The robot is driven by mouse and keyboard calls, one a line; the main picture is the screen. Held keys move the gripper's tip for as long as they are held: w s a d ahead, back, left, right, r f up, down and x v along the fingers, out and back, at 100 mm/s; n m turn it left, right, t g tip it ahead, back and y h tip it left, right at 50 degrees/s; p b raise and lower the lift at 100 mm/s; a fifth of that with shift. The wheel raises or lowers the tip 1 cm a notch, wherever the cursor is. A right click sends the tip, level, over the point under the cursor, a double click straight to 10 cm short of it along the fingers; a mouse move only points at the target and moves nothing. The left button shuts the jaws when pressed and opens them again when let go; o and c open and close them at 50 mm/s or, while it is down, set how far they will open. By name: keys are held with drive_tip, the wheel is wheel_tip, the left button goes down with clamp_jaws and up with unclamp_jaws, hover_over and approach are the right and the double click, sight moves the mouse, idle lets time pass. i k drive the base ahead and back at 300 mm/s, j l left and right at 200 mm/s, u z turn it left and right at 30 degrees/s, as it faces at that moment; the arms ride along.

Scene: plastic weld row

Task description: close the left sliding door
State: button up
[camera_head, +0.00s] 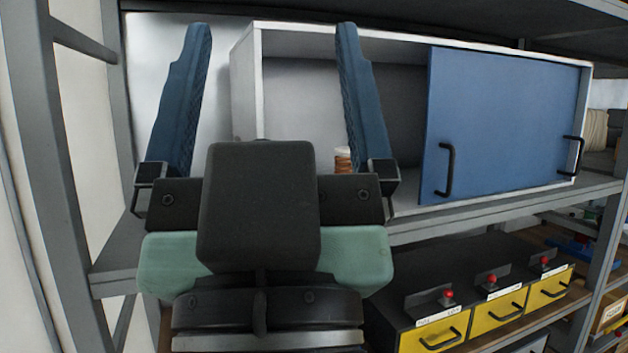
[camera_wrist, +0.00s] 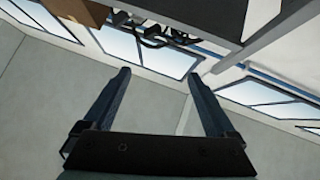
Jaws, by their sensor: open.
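A white cabinet (camera_head: 415,43) stands on a grey shelf, its left part open and its right part covered by a blue sliding door panel (camera_head: 505,125). A black bar handle (camera_head: 446,170) is near the panel's left edge. A second black handle (camera_head: 573,157) is at the right end; I cannot tell which panel carries it. My gripper (camera_head: 272,28) is open and empty, in front of the cabinet's open left part, left of the panel and apart from both handles. In the wrist view, my gripper (camera_wrist: 158,74) has nothing between its fingers.
A copper-coloured spool-like item (camera_head: 343,160) shows inside the cabinet, partly hidden by my gripper. Below are yellow drawers (camera_head: 492,312) with red knobs. A grey rack post (camera_head: 45,150) stands at the left. The wrist view shows floor and windows (camera_wrist: 145,50).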

sight(492, 120)
drive_tip(key=i+l+z, duration=0.15)
drive_tip(key=i+z, duration=0.25)
drive_tip(key=i+l+z, duration=0.1)
drive_tip(key=i+z, duration=0.2)
drive_tip(key=z, duration=0.15)
drive_tip(key=i+z, duration=0.4)
drive_tip(key=k+j, duration=0.05)
drive_tip(key=k, duration=0.05)
